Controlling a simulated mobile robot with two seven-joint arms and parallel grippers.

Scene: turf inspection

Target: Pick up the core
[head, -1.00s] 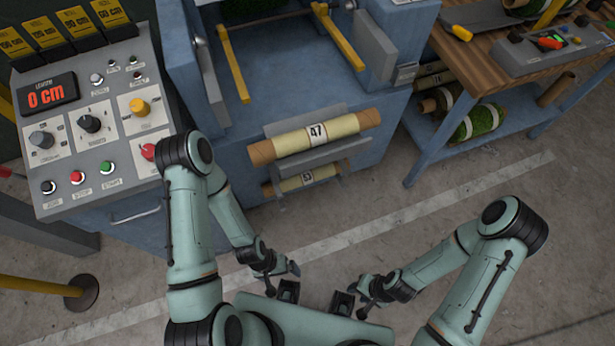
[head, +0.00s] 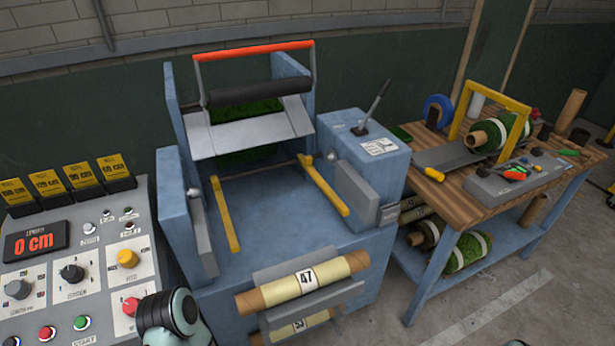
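A cardboard core (head: 303,284) with cream wrap and a white label "47" lies across a holder on the front of the blue machine. Its brown ends stick out on both sides. A second core (head: 299,326) with a similar label sits on a lower holder, partly cut off by the bottom edge. Neither gripper is in view. Only a joint of my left arm shows at the bottom, left of the cores.
The blue machine (head: 275,207) has an empty bed with yellow guide bars and a red-handled roller behind. A control panel (head: 77,254) reading "0 cm" stands at left. A wooden bench (head: 468,192) with turf rolls and tools stands at right. Floor (head: 550,290) is clear at lower right.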

